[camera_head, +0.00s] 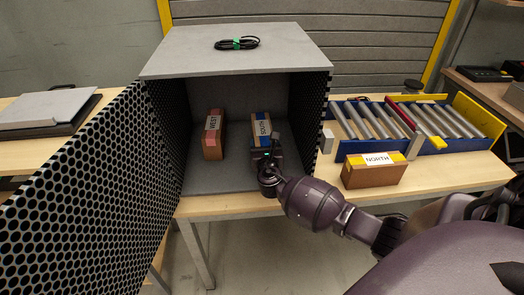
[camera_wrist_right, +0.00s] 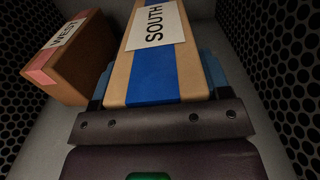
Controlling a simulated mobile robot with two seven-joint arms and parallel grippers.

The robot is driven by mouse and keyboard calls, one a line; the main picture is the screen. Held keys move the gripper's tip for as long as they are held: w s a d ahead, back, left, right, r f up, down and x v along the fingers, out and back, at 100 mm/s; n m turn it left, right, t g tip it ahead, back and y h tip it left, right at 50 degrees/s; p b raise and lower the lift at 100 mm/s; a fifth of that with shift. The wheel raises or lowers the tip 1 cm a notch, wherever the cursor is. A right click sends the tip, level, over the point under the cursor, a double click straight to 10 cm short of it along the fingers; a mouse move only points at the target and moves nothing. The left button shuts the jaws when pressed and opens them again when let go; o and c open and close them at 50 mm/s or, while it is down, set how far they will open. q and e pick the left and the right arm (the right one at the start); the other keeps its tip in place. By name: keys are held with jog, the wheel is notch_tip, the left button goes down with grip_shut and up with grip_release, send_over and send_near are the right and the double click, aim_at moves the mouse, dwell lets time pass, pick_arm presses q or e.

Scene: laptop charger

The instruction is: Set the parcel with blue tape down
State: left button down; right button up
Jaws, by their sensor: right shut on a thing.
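The parcel with blue tape (camera_head: 261,125), labelled SOUTH, is inside the grey open-fronted box, right of its middle. In the right wrist view the parcel with blue tape (camera_wrist_right: 150,66) fills the middle, with its label facing up. My right gripper (camera_head: 265,152) reaches in through the box's opening and is shut on this parcel at its near end. In the right wrist view a finger of my right gripper (camera_wrist_right: 155,92) lies along each side of it. Whether its underside touches the box floor is hidden. My left gripper does not show.
A WEST parcel with pink tape (camera_head: 213,134) stands left of it in the box (camera_head: 235,183). A perforated door (camera_head: 75,190) stands open at left. A NORTH parcel with yellow tape (camera_head: 373,171) and a roller conveyor (camera_head: 420,125) are at right. A cable (camera_head: 237,43) lies on the box top.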

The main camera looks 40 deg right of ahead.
notch_tip(320, 180, down, 2)
jog(key=shift+f, duration=0.1)
jog(key=shift+r, duration=0.25)
jog(key=shift+f, duration=0.15)
jog(key=o, duration=1.1)
jog(key=shift+c, duration=0.2)
jog(key=shift+o, duration=1.2)
